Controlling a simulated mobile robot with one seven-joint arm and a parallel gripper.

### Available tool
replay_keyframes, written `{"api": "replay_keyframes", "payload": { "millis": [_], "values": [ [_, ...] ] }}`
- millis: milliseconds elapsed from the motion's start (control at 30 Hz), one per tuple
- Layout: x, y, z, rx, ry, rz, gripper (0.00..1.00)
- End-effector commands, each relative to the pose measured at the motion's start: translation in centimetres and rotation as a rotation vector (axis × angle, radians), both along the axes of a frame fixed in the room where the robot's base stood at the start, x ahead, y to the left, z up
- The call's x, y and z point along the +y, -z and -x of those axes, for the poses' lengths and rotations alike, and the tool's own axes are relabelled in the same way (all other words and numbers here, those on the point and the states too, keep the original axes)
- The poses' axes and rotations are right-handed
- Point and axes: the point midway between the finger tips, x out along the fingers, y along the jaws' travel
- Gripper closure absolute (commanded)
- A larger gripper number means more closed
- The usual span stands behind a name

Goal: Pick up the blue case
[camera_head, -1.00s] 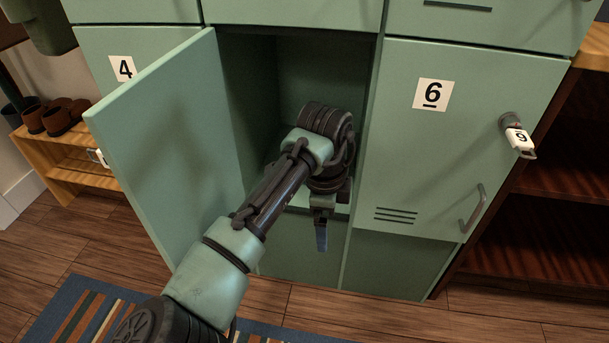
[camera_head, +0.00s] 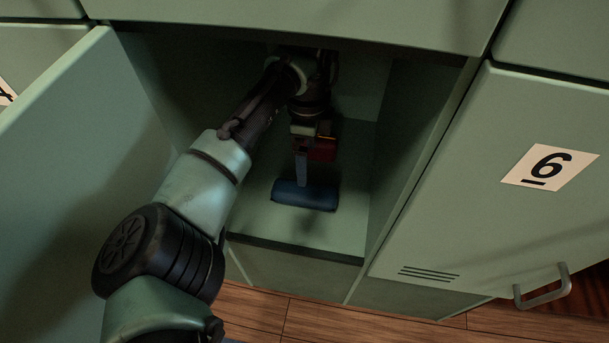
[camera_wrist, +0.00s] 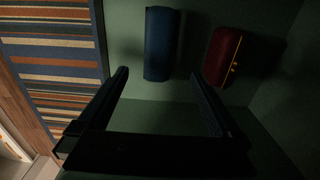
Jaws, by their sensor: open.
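The blue case (camera_head: 305,195) is a small rounded dark-blue block lying on the floor of the open green locker. In the wrist view the blue case (camera_wrist: 160,44) lies beyond the fingertips, in line with the gap between them and nearer the left finger. My gripper (camera_head: 302,172) is inside the locker, pointing down just above the case. In the wrist view my gripper (camera_wrist: 158,74) is open, with nothing between its fingers. In the head view one finger overlaps the case's upper edge; I cannot tell whether they touch.
A red case (camera_wrist: 228,54) with a yellow zip line lies to the right of the blue one; it also shows behind my gripper (camera_head: 322,149). The locker's side walls are close around my arm. Its open door (camera_head: 75,150) stands to the left, and closed door 6 (camera_head: 500,190) to the right.

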Motion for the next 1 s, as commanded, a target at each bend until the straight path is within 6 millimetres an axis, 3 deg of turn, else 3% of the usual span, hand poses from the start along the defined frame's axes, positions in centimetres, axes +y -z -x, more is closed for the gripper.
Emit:
{"api": "replay_keyframes", "payload": {
  "millis": [300, 567, 1000],
  "values": [
    [0.1, 6.2, 0.1, 0.003, -0.001, -0.002, 0.0],
    [0.0, 7.8, 0.1, 0.001, 0.0, -0.001, 0.0],
    [0.0, 12.6, 0.1, 0.002, -0.002, -0.001, 0.0]
  ]
}}
